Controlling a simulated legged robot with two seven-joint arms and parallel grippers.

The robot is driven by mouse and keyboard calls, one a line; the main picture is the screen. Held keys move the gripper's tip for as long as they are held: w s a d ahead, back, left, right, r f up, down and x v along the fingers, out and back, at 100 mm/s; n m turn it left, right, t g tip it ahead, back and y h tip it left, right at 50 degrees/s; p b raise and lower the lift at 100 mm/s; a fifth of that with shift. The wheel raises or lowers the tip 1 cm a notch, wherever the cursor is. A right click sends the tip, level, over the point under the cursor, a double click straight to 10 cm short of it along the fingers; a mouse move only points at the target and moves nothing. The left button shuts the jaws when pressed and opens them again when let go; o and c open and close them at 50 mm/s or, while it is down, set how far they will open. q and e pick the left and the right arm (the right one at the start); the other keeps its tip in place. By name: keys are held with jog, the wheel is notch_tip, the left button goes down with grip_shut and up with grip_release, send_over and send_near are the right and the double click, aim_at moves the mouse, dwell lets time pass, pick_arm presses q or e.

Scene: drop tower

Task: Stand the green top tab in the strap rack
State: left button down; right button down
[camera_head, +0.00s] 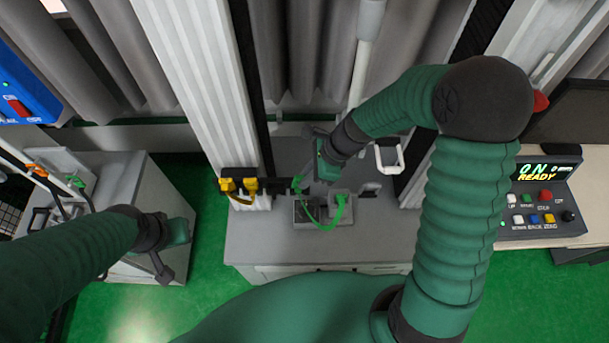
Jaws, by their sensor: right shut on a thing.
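My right gripper (322,168) is in the middle of the view, above the grey bench by the white column. It is shut, apparently on the green top tab (297,184), the upper end of a green strap; its fingers partly hide the grip. The strap loops down and right to a green end (341,198) at small grey blocks on the bench. A black rack (240,173) with yellow straps, which looks like the strap rack, is on the column just left of the tab. My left gripper (164,258) is at the lower left, by a grey cabinet; its jaws are unclear.
The grey bench (260,245) has bare room in front of the blocks. A white handle (389,160) stands to the right. A control panel (540,200) with coloured buttons and a lit display is at far right. The cabinet (120,190) at left has cables and clips.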

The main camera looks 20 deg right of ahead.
jog(key=c, duration=1.7)
grip_release()
jog(key=shift+f, duration=0.15)
jog(key=shift+c, duration=0.2)
jog(key=o, duration=0.4)
jog(key=shift+w+a, duration=0.15)
jog(key=shift+a, duration=0.1)
jog(key=shift+c, duration=0.2)
jog(key=v, duration=1.6)
jog(key=shift+d+r, duration=0.25)
jog(key=shift+r, duration=0.05)
